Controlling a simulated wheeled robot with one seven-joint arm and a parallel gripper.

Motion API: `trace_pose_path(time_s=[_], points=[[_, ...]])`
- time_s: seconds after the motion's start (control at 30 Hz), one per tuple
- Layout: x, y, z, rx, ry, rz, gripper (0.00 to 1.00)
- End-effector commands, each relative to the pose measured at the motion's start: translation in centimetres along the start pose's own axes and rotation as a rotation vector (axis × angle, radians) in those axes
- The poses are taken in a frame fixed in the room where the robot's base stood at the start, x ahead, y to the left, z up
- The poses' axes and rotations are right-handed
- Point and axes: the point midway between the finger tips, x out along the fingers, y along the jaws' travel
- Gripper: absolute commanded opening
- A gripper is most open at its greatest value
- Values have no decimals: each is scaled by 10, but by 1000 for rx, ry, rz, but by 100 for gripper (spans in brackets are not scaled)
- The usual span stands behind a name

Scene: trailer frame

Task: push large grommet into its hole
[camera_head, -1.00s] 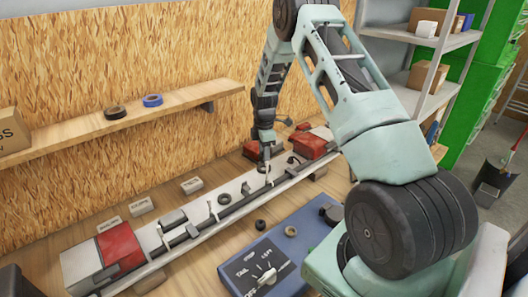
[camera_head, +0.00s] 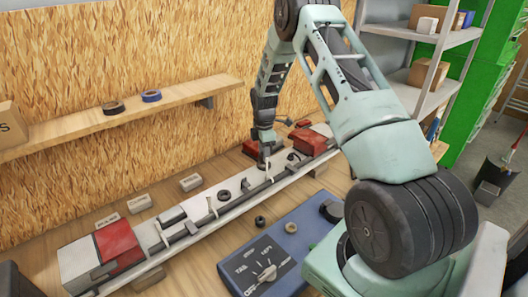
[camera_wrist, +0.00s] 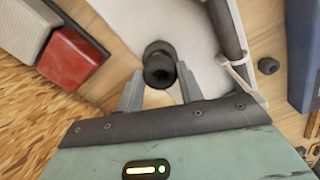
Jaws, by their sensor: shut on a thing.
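My gripper (camera_wrist: 160,82) is shut on a black grommet (camera_wrist: 159,70), which sits between the two grey fingertips in the wrist view. A wider dark rim shows just beyond it. The grommet is over the pale trailer frame (camera_wrist: 115,15); I cannot tell whether it touches or enters a hole, as it hides the spot below. In the head view my gripper (camera_head: 264,158) is low over the far half of the frame (camera_head: 232,190), and the grommet is too small to make out there.
A dark cable (camera_head: 230,208) with white ties runs along the frame beside the gripper. Red lamps (camera_head: 118,243) sit at its ends. Small labelled blocks (camera_head: 191,183) stand behind.

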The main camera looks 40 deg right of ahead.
Motion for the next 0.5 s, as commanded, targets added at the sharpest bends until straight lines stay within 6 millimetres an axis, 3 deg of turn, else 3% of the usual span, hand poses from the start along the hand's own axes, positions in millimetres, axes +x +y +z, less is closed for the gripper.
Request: trace_pose_path(time_s=[0.5], points=[[10, 0, 0, 1, 0, 0, 25]])
